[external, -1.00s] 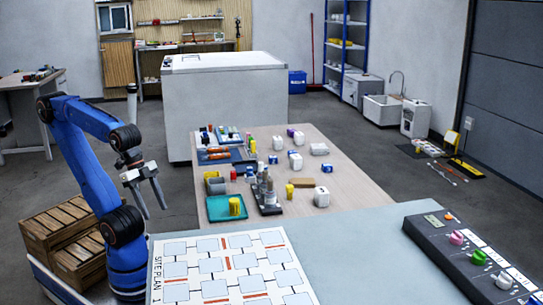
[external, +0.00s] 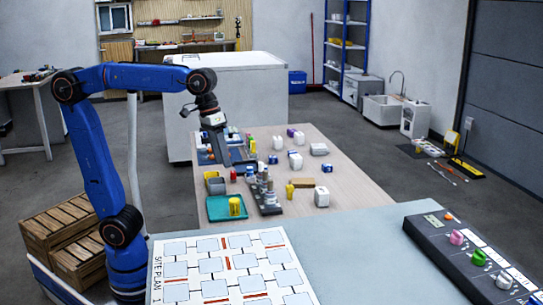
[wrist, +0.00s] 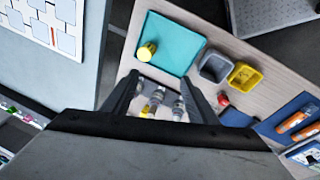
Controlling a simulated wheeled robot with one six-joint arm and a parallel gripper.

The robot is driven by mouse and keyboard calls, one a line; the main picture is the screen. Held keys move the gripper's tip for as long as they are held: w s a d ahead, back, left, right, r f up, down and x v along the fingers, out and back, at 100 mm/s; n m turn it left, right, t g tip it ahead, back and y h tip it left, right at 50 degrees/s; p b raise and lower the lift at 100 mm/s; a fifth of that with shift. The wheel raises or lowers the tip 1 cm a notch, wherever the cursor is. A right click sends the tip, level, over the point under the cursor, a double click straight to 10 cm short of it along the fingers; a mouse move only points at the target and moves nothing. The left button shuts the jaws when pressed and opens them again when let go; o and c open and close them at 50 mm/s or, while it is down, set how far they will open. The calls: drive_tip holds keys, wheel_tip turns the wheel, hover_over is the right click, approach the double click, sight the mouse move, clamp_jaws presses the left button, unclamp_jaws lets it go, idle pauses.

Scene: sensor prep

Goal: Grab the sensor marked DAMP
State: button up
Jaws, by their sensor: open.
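No label reading DAMP is legible in either view, so I cannot tell which piece is that sensor. Several upright metallic, sensor-like pieces (external: 264,186) stand on a dark rack beside the teal tray (external: 212,215). In the wrist view similar pieces (wrist: 178,106) show between my fingers, one with a yellow part (wrist: 152,105). My gripper (external: 224,157) is open and empty. It hangs above the wooden table's left part, fingers pointing down. In the wrist view my gripper (wrist: 160,76) has its fingers apart, with the rack below; its lower part is hidden by my wrist.
A yellow cylinder (external: 234,206) stands on the teal tray. A grey bin (wrist: 213,66) and a yellow bin (wrist: 244,75) are close by. White blocks (external: 322,196) and small coloured pieces are spread on the right. A console (external: 470,255) stands on the near table.

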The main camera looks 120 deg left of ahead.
drive_tip(key=w+a+r+n, duration=0.2)
drive_tip(key=w+a+n, duration=0.1)
drive_tip(key=a, duration=0.3)
drive_tip(key=w+a+r+n, duration=0.1)
drive_tip(key=w+a+n, duration=0.15)
drive_tip(key=a, duration=0.45)
drive_tip(key=n+g+h, duration=0.1)
drive_tip(key=n+h, duration=0.1)
drive_tip(key=n, duration=0.8)
hover_over(296, 156)
drive_tip(key=a, duration=0.1)
drive_tip(key=f, duration=0.1)
drive_tip(key=x, duration=0.4)
drive_tip(key=s+x, duration=0.1)
drive_tip(key=x, duration=0.6)
drive_tip(key=shift+s+a+f, duration=0.2)
drive_tip(key=shift+a+f, duration=0.1)
drive_tip(key=shift+f, duration=0.2)
drive_tip(key=shift+s+a+x, duration=0.1)
drive_tip(key=shift+s+x, duration=0.1)
drive_tip(key=shift+x, duration=0.7)
drive_tip(key=shift+s+a+x, duration=0.1)
drive_tip(key=shift+s+x, duration=0.1)
drive_tip(key=shift+x, duration=0.65)
drive_tip(key=shift+s+a+x, duration=0.1)
drive_tip(key=shift+s+x, duration=0.05)
drive_tip(key=shift+x, duration=0.75)
drive_tip(key=shift+f, duration=0.15)
drive_tip(key=c, duration=1.2)
